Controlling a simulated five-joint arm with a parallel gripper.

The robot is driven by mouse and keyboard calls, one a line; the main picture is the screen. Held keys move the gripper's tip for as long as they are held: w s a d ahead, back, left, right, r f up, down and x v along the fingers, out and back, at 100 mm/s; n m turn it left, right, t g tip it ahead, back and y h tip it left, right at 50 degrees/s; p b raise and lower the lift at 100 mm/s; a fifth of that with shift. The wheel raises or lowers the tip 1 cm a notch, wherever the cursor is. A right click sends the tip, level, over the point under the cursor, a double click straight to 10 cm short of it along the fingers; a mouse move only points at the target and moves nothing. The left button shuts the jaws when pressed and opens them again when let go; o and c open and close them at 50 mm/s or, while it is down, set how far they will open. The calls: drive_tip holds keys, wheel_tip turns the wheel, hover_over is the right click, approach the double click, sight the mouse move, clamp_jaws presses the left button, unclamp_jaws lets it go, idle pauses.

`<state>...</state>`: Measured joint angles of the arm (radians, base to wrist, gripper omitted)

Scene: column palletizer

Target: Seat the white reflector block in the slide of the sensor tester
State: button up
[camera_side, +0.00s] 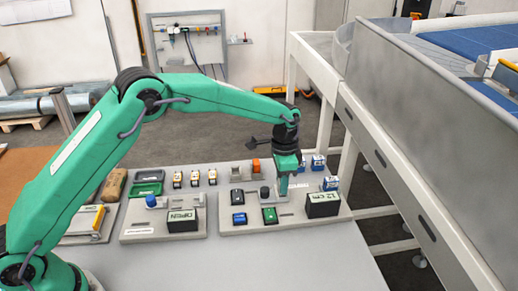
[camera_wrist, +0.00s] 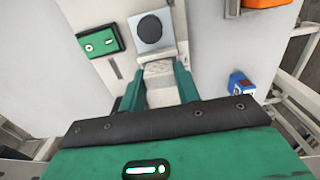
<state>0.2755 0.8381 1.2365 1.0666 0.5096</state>
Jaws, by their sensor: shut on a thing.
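My gripper (camera_side: 284,192) points down over the right-hand board of the bench. In the wrist view its two green fingers (camera_wrist: 158,85) are shut on the pale, speckled white reflector block (camera_wrist: 158,70). The block is in line with a grey mount bearing a dark round sensor face (camera_wrist: 149,29), just beyond it. The sensor tester (camera_side: 240,226) is the grey board with a "12 cm" display (camera_side: 322,205) and a dark round-topped sensor (camera_side: 265,193) beside my gripper. The slide under the block is mostly hidden by my fingers, so I cannot tell whether the block touches it.
A green module (camera_wrist: 100,41) lies left of the mount, and a blue sensor (camera_wrist: 241,86) stands to the right. Several small sensors stand around the board. A second board with an "OPEN" display (camera_side: 183,219) is to the left. A conveyor frame (camera_side: 400,130) stands at right.

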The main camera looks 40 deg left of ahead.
drive_tip(key=shift+f, duration=0.1)
drive_tip(key=o, duration=1.4)
drive_tip(key=shift+c, duration=0.2)
drive_tip(key=shift+r, duration=3.5)
